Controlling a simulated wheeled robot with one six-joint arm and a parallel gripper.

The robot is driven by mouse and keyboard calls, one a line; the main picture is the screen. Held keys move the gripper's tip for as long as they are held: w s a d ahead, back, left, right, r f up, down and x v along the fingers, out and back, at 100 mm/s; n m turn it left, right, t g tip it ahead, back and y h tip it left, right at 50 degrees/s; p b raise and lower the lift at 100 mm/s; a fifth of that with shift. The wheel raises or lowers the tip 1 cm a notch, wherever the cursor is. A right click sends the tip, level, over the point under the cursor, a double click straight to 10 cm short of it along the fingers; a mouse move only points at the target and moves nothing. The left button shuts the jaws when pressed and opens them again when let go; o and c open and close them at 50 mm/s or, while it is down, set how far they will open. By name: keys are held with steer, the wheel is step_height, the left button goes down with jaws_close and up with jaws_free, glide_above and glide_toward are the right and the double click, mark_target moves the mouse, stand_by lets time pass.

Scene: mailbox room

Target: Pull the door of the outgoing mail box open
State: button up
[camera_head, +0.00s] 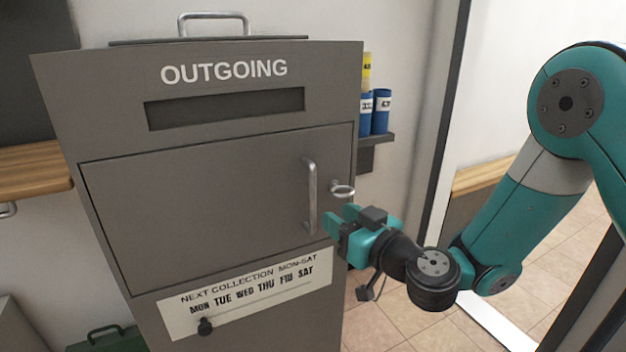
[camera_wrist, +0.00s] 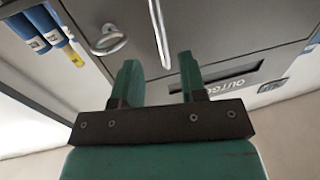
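The grey outgoing mail box (camera_head: 100,100) fills the left and middle of the head view, with "OUTGOING" above a slot. Its door (camera_head: 200,205) looks shut, flush with the front. A vertical metal bar handle (camera_head: 310,196) is on the door's right side; it also shows in the wrist view (camera_wrist: 160,33).
A label strip (camera_head: 250,290) with collection days is below the door. Blue and yellow rolls (camera_head: 374,112) stand on a small shelf at the right. A metal handle (camera_head: 213,17) is on top of the box. Tiled floor lies open at the right.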

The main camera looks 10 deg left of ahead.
mark_target(315, 201)
steer(key=p+x, duration=0.5)
steer(key=x, duration=0.2)
steer(key=shift+a+r, duration=0.1)
steer(key=shift+w+a, duration=0.45)
steer(key=shift+w, duration=0.1)
jaws_close()
